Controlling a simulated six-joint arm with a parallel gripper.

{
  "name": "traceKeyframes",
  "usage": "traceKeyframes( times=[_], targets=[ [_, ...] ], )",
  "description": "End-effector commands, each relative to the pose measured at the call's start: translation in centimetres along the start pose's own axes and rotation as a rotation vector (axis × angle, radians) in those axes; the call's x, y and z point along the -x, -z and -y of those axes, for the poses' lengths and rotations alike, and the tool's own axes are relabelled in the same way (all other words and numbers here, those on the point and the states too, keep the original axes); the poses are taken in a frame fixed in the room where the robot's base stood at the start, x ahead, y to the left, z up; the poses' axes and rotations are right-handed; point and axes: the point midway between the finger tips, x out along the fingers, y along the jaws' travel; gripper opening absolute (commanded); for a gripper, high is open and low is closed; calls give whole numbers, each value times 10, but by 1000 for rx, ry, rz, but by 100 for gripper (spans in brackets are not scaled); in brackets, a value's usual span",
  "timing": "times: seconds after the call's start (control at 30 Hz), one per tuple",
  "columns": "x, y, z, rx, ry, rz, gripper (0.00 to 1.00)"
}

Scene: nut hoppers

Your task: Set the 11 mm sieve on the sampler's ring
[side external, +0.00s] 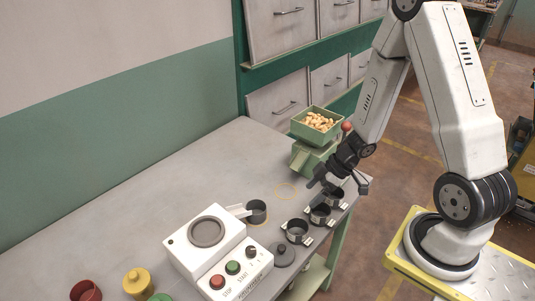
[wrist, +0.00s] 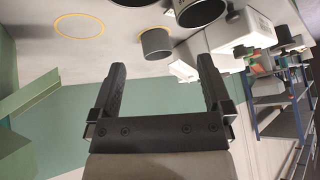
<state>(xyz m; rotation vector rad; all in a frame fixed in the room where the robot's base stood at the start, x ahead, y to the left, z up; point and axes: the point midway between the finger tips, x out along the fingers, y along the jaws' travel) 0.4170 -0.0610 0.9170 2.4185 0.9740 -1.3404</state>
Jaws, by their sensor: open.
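Three dark sieve-like cups with pale tabs stand in a row along the table's right edge: near (side external: 298,232), middle (side external: 319,214) and far (side external: 335,197). Their size markings are too small to read, so I cannot tell which is the 11 mm sieve. My gripper (side external: 324,183) is open and empty, above the far end of this row. In the wrist view its two fingers (wrist: 162,72) stand apart with nothing between them. A white machine (side external: 183,255) has a round grey plate (side external: 207,231) on top. I cannot tell which part is the sampler's ring.
A green hopper (side external: 312,157) of nuts stands behind my gripper. A yellow circle (side external: 287,184) marks the table. A dark grey cup (side external: 257,213) stands beside the machine, a knobbed lid (side external: 283,257) in front. Red (side external: 86,292) and yellow (side external: 137,283) containers stand at lower left. The table's back left is clear.

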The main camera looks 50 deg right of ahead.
Motion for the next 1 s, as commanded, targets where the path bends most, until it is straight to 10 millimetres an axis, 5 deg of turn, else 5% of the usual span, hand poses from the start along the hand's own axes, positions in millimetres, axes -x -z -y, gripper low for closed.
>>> traceKeyframes(
  times=[0.4, 1.0],
  targets=[
    [30, -47, -8, 313, 39, 213, 100],
    [20, -54, -9, 343, 45, 231, 100]
  ],
)
